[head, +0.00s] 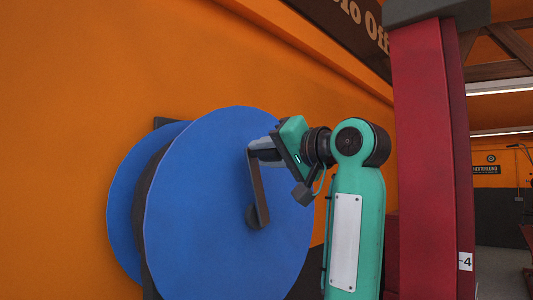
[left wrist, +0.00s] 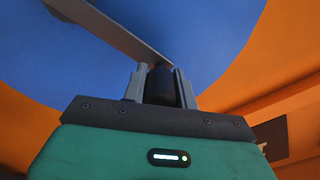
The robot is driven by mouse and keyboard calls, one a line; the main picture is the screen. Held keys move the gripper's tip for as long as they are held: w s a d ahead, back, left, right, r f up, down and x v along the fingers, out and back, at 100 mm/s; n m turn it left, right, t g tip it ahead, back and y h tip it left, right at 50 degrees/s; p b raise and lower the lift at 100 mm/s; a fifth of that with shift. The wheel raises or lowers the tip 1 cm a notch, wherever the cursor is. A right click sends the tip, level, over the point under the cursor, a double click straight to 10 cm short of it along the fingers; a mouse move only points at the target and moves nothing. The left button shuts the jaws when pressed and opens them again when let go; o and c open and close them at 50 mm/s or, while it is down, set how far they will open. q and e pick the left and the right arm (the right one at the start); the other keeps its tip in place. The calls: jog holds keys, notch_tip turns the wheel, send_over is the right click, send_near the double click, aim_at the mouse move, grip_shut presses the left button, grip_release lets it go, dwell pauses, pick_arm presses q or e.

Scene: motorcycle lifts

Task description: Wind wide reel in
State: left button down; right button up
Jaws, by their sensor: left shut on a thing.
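The wide reel (head: 200,210) is a large blue double-disc drum mounted at the orange wall in the head view. Its near disc also fills the top of the left wrist view (left wrist: 215,40). A grey crank arm (head: 258,192) runs from the hub (head: 257,217) up to my left gripper (head: 265,151). In the left wrist view, the crank arm (left wrist: 110,30) crosses the disc to a dark cylindrical handle (left wrist: 160,86). The fingers of my left gripper (left wrist: 158,82) stand on both sides of the handle, shut on it. My right gripper is not in view.
A dark red post (head: 430,150) stands close to the right of my left arm. The orange wall (head: 80,90) is behind the reel. Open floor (head: 500,270) shows at the far right.

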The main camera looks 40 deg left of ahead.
pick_arm(q)
jog(key=shift+w, duration=0.1)
jog(key=shift+w+d+r+m, duration=0.1)
jog(key=shift+w+r+m, duration=0.15)
jog(key=shift+w+m, duration=0.8)
jog(key=shift+w+d+f+m+p, duration=0.1)
jog(key=shift+w+f+m+p, duration=0.1)
jog(key=shift+w+m, duration=0.7)
jog(key=shift+w+d+f+m+p, duration=0.1)
jog(key=shift+w+m+p, duration=0.15)
jog(key=shift+w+m, duration=0.65)
jog(key=shift+w+f+m+p, duration=0.1)
jog(key=shift+w+m+p, duration=0.1)
jog(key=shift+w+m, duration=0.7)
jog(key=shift+w+n, duration=0.25)
jog(key=c, duration=1.1)
grip_release()
